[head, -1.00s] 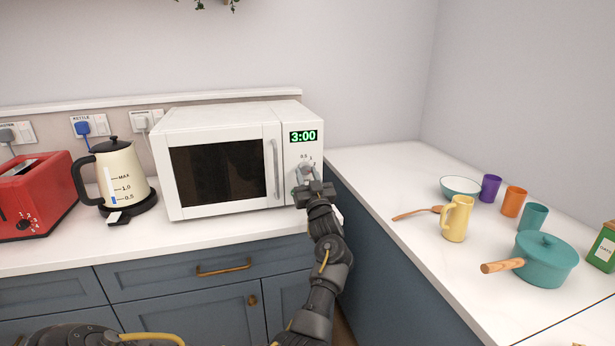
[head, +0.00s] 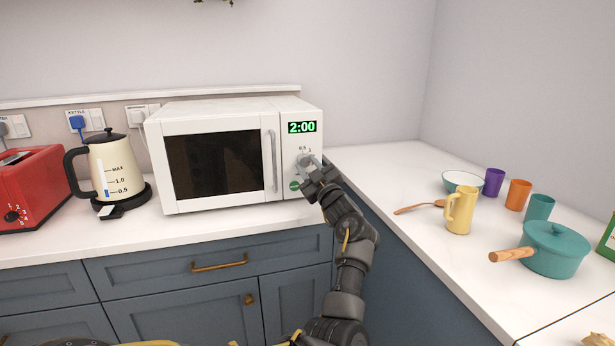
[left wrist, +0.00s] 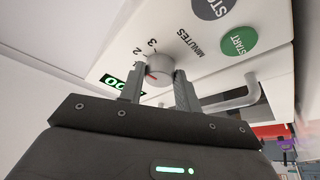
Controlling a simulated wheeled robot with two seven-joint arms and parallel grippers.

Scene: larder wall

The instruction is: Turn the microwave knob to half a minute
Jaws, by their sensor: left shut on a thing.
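The white microwave (head: 225,112) stands on the counter with its door shut. Its green display (head: 302,127) reads 2:00. The knob (head: 304,159) sits below the display, with the 0.5 and 1 marks showing above it. In the left wrist view the grey knob (left wrist: 160,72) has a red pointer line, with MINUTES, 2 and 3 printed around it. My left gripper (head: 312,168) is shut on the knob, one finger on each side of it. In the left wrist view my left gripper (left wrist: 160,88) also shows. My right gripper is not in view.
The green START button (head: 295,185) is just below the knob. A kettle (head: 117,165) and red toaster (head: 32,188) stand left. On the right counter are a yellow jug (head: 460,211), teal pot (head: 553,252), wooden spoon (head: 419,207), bowl and several cups.

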